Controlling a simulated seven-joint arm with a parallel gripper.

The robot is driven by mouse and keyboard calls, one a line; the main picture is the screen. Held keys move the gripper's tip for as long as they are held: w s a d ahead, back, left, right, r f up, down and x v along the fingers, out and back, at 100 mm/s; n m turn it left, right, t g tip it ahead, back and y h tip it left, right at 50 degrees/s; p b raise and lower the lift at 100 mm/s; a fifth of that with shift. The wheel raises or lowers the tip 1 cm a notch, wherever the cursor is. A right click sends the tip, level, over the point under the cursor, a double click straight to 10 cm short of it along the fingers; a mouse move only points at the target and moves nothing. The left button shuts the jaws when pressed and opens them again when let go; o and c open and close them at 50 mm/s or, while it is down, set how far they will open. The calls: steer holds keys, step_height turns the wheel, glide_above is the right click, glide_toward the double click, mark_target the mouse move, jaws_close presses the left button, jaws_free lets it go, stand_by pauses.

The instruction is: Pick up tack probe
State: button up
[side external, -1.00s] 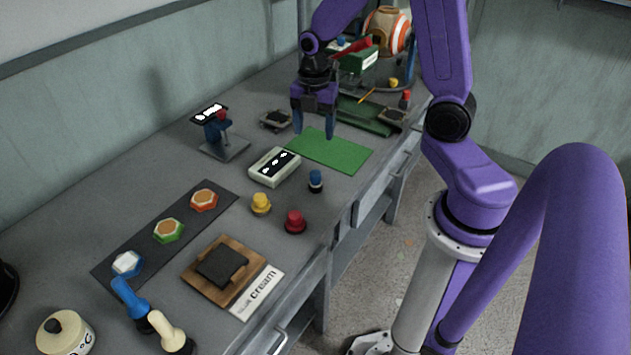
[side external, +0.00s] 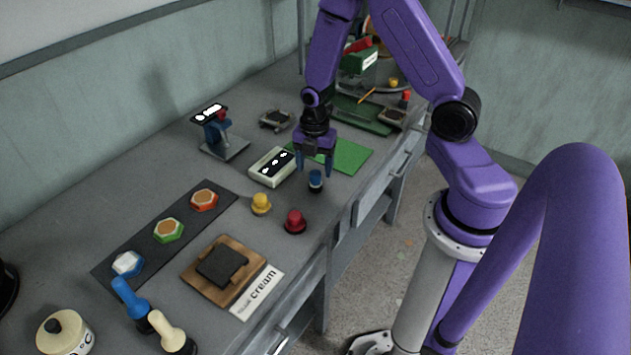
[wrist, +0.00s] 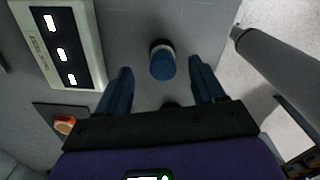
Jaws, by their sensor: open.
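A small round piece with a blue top and a dark base (side external: 316,183) stands upright on the grey bench; no label marks it as the tack probe. It also shows in the wrist view (wrist: 162,62), with its blue top between the two fingertips and a light band round its body. My gripper (side external: 315,170) is open and points down just above this piece, with one finger to each side. Nothing is held. I cannot tell how much height is left between the fingertips and the blue top.
A cream box with lit displays (side external: 271,167) stands close on the left, and a green mat (side external: 348,156) lies behind. Yellow (side external: 261,203) and red (side external: 295,221) knob-like pieces stand in front. The bench edge and a grey bar (wrist: 280,70) lie to the right.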

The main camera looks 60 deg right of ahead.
mark_target(316, 172)
steer(key=f, duration=0.3)
steer(key=shift+s+d, duration=0.15)
steer(key=shift+s, duration=0.05)
steer(key=shift+f, duration=0.95)
steer(key=shift+c, duration=0.3)
steer(key=c, duration=1.1)
steer(key=shift+r, duration=0.2)
steer(key=shift+r, duration=4.85)
